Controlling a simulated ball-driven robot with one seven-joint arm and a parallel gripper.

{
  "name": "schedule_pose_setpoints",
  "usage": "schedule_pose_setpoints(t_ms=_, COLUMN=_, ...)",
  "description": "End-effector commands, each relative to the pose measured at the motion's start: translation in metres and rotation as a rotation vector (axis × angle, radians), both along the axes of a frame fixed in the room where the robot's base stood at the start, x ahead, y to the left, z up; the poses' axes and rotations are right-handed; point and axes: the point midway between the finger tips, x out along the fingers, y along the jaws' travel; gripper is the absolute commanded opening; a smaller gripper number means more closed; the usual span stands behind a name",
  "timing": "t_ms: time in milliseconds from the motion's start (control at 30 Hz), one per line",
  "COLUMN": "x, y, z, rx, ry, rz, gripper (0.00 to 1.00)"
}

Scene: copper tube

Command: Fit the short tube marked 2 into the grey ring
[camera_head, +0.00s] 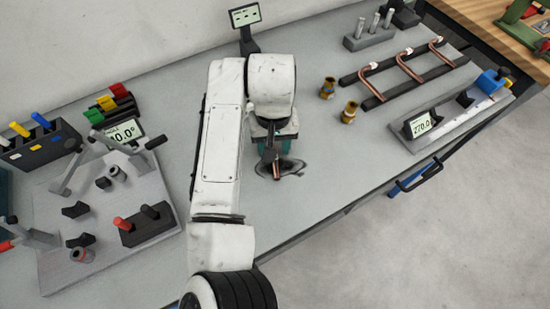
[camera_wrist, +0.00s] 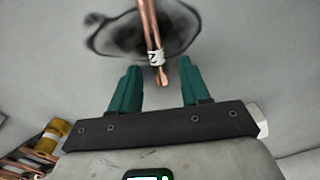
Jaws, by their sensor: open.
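The short copper tube with a white label marked 2 (camera_wrist: 151,30) shows in the wrist view, running from the top edge down between my fingertips. In the head view a small copper end (camera_head: 277,172) shows just below my gripper. My gripper (camera_wrist: 158,68) has teal fingers set apart, with a gap on each side of the tube, and does not grip it. In the head view my wrist partly hides the fingers. A grey ring-like piece (camera_head: 116,173) sits on the plate at left, and another (camera_head: 82,255) near its front; I cannot tell which is the grey ring.
A dark smudge (camera_head: 291,166) marks the bench around the tube. The grey fixture plate (camera_head: 60,215) with clamps stands left. Two brass fittings (camera_head: 328,88) (camera_head: 350,112), a rack of bent copper tubes (camera_head: 410,68) and a 270.0 display (camera_head: 420,124) lie right. The bench between is clear.

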Motion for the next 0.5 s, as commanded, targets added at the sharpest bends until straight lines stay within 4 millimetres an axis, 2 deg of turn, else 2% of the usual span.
schedule_pose_setpoints(t_ms=67, x=0.0, y=0.0001, z=0.0001, rx=0.0, ry=0.0, rz=0.0, gripper=0.45)
schedule_pose_setpoints(t_ms=500, x=0.0, y=0.0002, z=0.0006, rx=0.0, ry=0.0, rz=0.0, gripper=0.03)
